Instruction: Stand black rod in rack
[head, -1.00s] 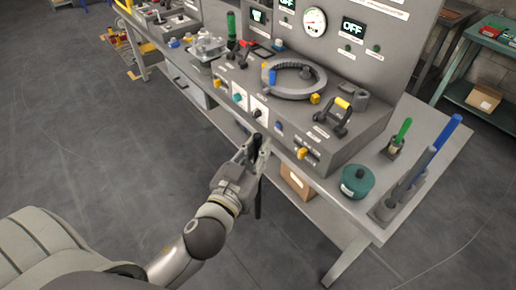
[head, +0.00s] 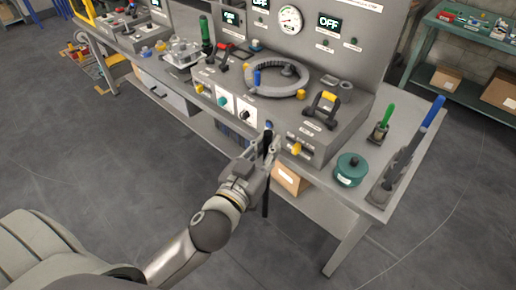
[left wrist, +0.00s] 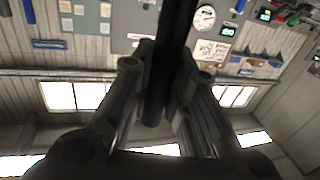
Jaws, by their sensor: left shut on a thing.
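My left gripper (head: 262,160) is shut on the black rod (head: 266,200) and holds it upright in front of the workbench's front edge. The rod sticks out above and below the fingers. In the left wrist view the black rod (left wrist: 165,70) runs between the two fingers (left wrist: 160,90). The rack (head: 382,192) stands at the right end of the bench, apart from the rod. My right gripper is not in view.
A green lidded pot (head: 350,170) sits just left of the rack. A green-handled tool (head: 383,122) stands in a small holder behind it. The control console (head: 310,145) with knobs and a handle fills the bench's middle. A cardboard box (head: 290,178) is on the lower shelf.

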